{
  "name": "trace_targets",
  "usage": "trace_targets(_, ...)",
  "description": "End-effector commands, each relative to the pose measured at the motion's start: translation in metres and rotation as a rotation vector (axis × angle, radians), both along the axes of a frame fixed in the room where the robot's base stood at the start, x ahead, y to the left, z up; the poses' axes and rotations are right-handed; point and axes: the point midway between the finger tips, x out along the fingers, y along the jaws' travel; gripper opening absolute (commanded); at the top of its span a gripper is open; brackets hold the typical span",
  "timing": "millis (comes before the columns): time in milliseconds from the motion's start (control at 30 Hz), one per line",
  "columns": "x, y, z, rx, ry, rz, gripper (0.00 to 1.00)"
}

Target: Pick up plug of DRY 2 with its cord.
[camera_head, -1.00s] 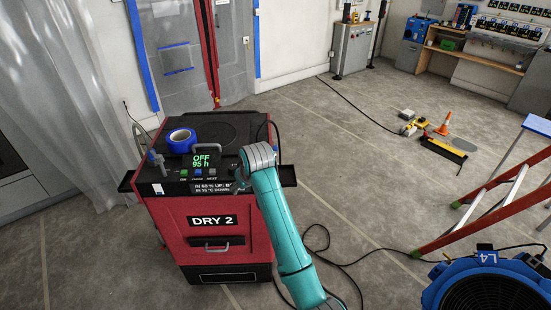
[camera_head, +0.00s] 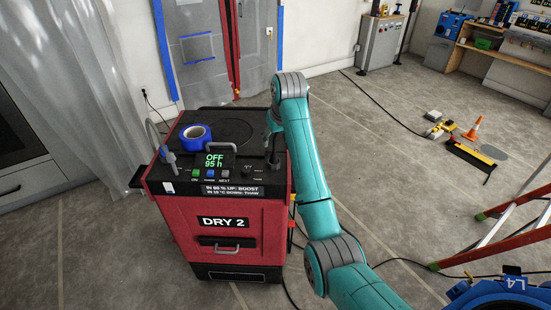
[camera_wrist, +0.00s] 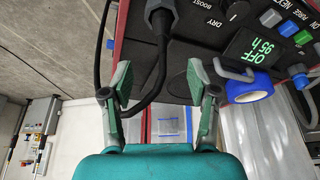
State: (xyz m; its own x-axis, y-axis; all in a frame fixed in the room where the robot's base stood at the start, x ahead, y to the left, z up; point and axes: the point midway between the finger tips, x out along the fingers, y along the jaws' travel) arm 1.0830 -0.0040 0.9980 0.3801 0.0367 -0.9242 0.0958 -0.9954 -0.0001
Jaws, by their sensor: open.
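DRY 2 (camera_head: 262,243) is a red and black machine on the floor, left of centre in the head view, its display reading OFF 95 h. In the wrist view a dark plug (camera_wrist: 161,18) with a grey end hangs at the top, beside the machine's control panel. Its black cord (camera_wrist: 157,82) curves down from it, between my fingers. My gripper (camera_wrist: 160,82) is open and empty, its two fingers either side of the cord, with the plug beyond the fingertips. In the head view my wrist is at the machine's right side and mostly hides the gripper and plug.
Blue tape (camera_head: 196,134) lies on the machine's top, near a grey handle. A ladder (camera_head: 500,233) and blue fan (camera_head: 495,293) stand at the right. A cord (camera_head: 405,262) crosses the floor. Open floor lies right of the machine.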

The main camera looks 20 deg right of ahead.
Motion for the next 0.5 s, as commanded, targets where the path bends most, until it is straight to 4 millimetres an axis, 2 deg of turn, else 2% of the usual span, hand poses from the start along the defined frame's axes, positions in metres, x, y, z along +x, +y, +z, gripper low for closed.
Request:
trace_targets(100,0.004,0.001,-0.012,0.0,0.001,0.0,0.6)
trace_targets(267,0.006,0.001,-0.021,0.0,0.001,0.0,0.6)
trace_targets(500,0.013,0.004,-0.052,0.0,0.002,0.0,0.6)
